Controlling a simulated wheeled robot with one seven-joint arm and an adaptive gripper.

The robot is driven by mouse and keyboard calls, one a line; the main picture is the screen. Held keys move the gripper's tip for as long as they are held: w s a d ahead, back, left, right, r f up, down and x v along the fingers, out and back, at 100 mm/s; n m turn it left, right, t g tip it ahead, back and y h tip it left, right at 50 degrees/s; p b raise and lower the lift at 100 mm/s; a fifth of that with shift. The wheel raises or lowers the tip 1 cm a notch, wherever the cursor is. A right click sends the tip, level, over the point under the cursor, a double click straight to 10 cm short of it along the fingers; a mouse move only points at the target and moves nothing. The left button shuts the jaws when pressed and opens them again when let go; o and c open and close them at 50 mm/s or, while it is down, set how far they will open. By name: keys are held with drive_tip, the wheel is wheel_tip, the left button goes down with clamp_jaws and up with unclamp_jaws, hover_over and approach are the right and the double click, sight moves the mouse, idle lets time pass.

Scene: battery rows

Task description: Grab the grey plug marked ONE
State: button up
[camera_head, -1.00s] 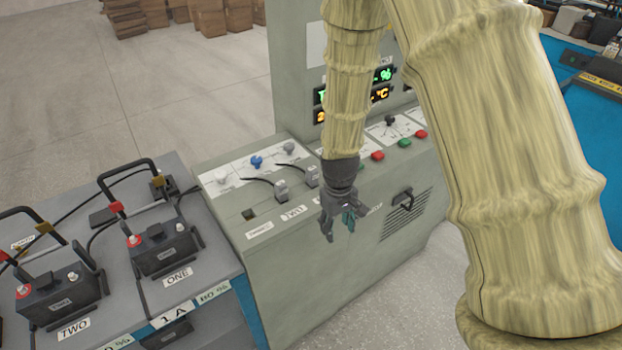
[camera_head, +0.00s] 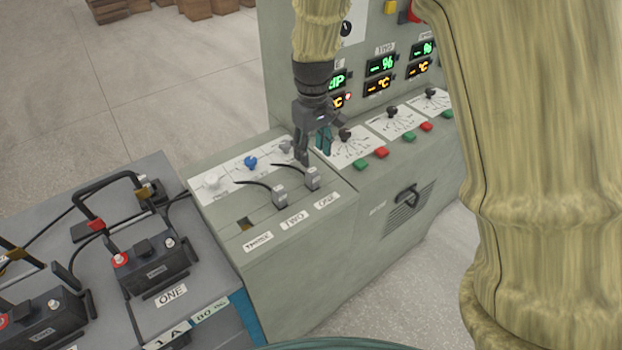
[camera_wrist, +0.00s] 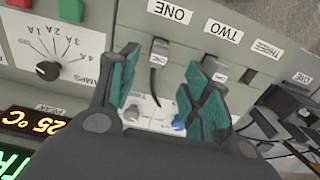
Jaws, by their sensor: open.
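The grey plug marked ONE (camera_head: 312,177) sits upright on the sloping console top, behind its ONE label, with a black cable running from it. In the wrist view the same plug (camera_wrist: 160,47) appears between my two fingers, beyond their tips. My gripper (camera_head: 314,150) is open and empty, above the console just behind the plug in the head view; it also shows in the wrist view (camera_wrist: 163,62). I see no contact with the plug. A similar grey plug (camera_head: 280,196) stands to its left, behind the TWO label.
The THREE socket (camera_head: 246,224) is empty. Knobs, including a blue one (camera_head: 251,162), line the console's back strip. Red and green buttons (camera_head: 381,152) lie to the right. The display panel (camera_head: 381,62) rises behind. A battery marked ONE (camera_head: 154,262) stands at left.

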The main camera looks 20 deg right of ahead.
sight(312, 170)
drive_tip(key=shift+w+f+p, duration=0.15)
drive_tip(key=shift+f+p, duration=0.8)
drive_tip(key=shift+f, duration=3.1)
clamp_jaws()
